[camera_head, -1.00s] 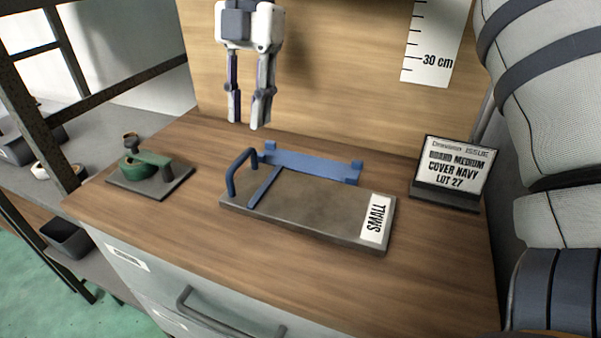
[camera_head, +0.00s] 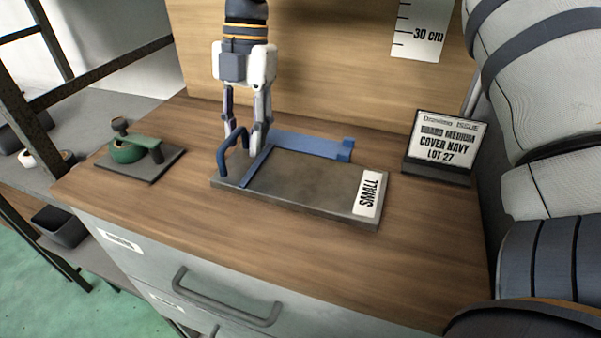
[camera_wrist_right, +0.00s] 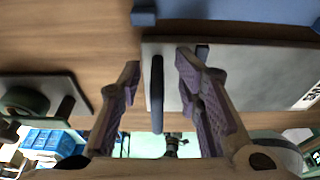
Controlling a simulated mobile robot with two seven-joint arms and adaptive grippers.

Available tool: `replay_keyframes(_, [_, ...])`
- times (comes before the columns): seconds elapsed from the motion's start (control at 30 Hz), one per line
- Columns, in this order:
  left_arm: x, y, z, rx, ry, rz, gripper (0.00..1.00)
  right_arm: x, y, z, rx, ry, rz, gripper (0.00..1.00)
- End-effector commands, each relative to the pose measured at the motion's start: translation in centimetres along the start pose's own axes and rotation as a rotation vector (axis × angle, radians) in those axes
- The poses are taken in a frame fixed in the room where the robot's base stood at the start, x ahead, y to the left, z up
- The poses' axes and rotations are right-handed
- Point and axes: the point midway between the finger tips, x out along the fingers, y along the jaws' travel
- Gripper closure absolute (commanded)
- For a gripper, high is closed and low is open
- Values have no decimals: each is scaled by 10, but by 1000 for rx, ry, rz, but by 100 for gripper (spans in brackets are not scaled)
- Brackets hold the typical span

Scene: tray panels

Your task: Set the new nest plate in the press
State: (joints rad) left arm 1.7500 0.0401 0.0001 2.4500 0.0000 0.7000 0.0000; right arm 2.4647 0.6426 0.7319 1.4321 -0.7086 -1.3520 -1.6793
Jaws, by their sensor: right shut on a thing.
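My right gripper (camera_head: 243,150) reaches down from above and is shut on the handle. In the right wrist view the handle (camera_wrist_right: 157,95) stands between the fingers, and the plate (camera_wrist_right: 240,75) lies to the right. My left gripper is not in view. I cannot tell which thing is the press.
A small green device (camera_head: 127,152) on a dark base sits at the left. The worktop in front of the plate is clear (camera_head: 270,235). A ruler (camera_head: 424,35) marks the back panel.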

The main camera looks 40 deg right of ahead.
Motion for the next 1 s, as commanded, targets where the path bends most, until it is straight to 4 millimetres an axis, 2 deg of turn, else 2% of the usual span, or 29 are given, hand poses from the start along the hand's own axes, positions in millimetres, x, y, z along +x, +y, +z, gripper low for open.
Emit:
replay_keyframes(0.03, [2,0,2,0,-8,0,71,9,0,2,2,5,-11,89])
replay_keyframes(0.1, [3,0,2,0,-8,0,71,9,0,2,2,6,-11,100])
replay_keyframes(0.47, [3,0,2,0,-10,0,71,11,-2,3,4,7,-22,100])
replay_keyframes(1.0, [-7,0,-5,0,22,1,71,-21,0,-5,1,1,-8,100])
